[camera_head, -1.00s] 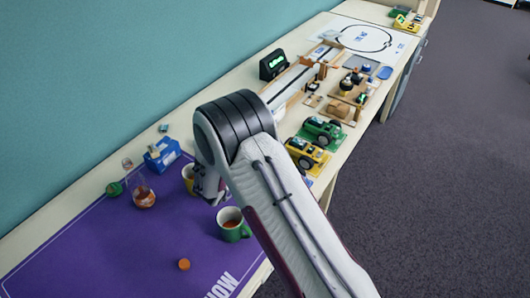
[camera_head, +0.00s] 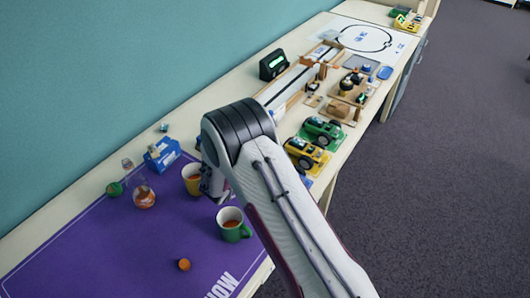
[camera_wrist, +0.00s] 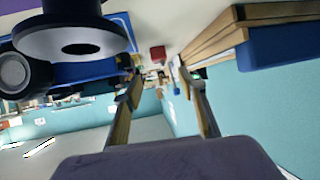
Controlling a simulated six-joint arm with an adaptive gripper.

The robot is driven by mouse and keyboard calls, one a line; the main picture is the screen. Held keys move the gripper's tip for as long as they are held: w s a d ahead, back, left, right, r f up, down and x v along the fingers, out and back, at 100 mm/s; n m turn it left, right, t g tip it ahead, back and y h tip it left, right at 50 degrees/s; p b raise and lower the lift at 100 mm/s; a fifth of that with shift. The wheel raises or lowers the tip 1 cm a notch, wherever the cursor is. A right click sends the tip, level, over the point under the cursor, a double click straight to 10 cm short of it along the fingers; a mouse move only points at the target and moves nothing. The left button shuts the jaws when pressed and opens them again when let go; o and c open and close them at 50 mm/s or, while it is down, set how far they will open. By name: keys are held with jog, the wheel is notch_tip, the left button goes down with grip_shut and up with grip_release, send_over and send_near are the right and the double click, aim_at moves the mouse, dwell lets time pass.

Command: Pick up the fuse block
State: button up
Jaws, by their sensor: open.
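I cannot pick out the fuse block with certainty. A small dark red block (camera_wrist: 157,53) shows beyond my fingertips in the wrist view, but it is too small to identify. My gripper (camera_wrist: 158,72) is open, with its two fingers apart and nothing seen between them. In the head view my gripper is mostly hidden behind my own arm, close to the yellow mug (camera_head: 192,180) on the purple mat (camera_head: 110,240). My arm also hides part of the table.
A green mug (camera_head: 232,226), a glass jar (camera_head: 144,197) and a blue box (camera_head: 161,154) stand nearby. A yellow car (camera_head: 306,155) and a green car (camera_head: 322,132) are right of my arm. In the wrist view, a black round part (camera_wrist: 70,40) is close at left and wooden boards (camera_wrist: 225,38) at right.

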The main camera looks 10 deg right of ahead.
jog(key=shift+x, duration=1.4)
jog(key=shift+f, duration=0.1)
jog(key=shift+x, duration=2.9)
grip_shut()
